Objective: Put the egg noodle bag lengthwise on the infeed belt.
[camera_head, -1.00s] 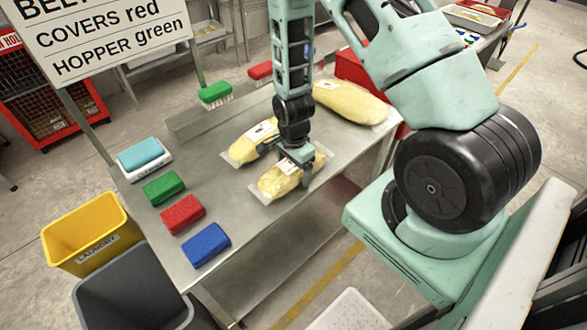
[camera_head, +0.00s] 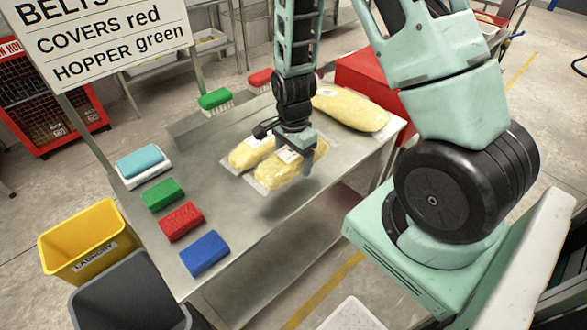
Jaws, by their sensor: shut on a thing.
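My gripper (camera_head: 286,147) is shut on a clear bag with yellow contents (camera_head: 270,173), the front one of the bags on the metal table (camera_head: 235,262). It holds this bag from above, a little over the tabletop, with a shadow below it. A second yellow bag (camera_head: 243,156) lies just behind and left, partly hidden by the gripper and held bag. A larger yellow bag (camera_head: 350,108) lies at the table's far right. The labels are too small to read, so I cannot tell which is egg noodle. I see no infeed belt.
Blue (camera_head: 205,253), red (camera_head: 181,222) and green (camera_head: 162,194) blocks and a teal-topped one (camera_head: 140,160) line the table's left side. Green (camera_head: 215,98) and red (camera_head: 260,78) brushes stand behind. A yellow bin (camera_head: 82,240) and grey bin (camera_head: 125,292) stand left. The table's front middle is clear.

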